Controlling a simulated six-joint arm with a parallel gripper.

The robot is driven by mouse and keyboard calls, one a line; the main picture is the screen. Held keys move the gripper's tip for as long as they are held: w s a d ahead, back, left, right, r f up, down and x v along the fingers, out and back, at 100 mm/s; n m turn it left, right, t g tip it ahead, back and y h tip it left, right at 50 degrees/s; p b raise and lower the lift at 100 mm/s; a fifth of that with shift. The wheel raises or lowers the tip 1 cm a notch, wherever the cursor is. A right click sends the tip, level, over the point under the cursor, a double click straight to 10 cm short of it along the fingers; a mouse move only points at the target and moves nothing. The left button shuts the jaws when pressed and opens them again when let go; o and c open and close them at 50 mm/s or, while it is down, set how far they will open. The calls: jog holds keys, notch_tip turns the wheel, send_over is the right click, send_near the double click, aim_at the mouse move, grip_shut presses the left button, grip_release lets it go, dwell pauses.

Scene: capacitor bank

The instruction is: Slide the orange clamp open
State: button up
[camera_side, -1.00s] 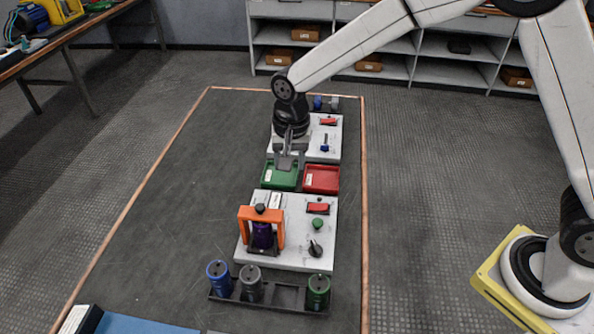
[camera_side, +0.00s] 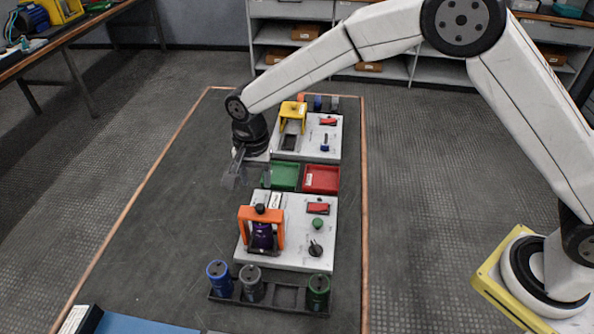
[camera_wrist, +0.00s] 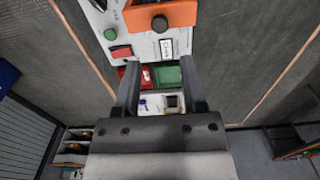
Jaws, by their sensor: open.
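The orange clamp (camera_side: 261,215) stands as an upright arch on the near white panel (camera_side: 300,255), with a dark knob on its top. A purple capacitor (camera_side: 262,236) stands under the arch. In the wrist view the clamp (camera_wrist: 162,15) is at the top, with its dark knob facing me. My gripper (camera_side: 246,180) is open and empty, above the dark mat, up and to the left of the clamp and apart from it. Its two fingers (camera_wrist: 163,85) also show in the wrist view, spread apart with nothing between them.
A green tray (camera_side: 284,187) and a red tray (camera_side: 322,191) lie between the two panels. A yellow clamp (camera_side: 293,110) stands on the far panel (camera_side: 331,151). A rack (camera_side: 270,302) with blue, grey and green capacitors is in front.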

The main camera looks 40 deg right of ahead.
aim_at(260, 205)
jog(key=shift+f, duration=4.05)
grip_shut()
jog(key=shift+w+d, duration=0.1)
jog(key=w+d, duration=0.4)
jog(key=shift+w+d, duration=0.35)
jog(key=shift+r, duration=0.1)
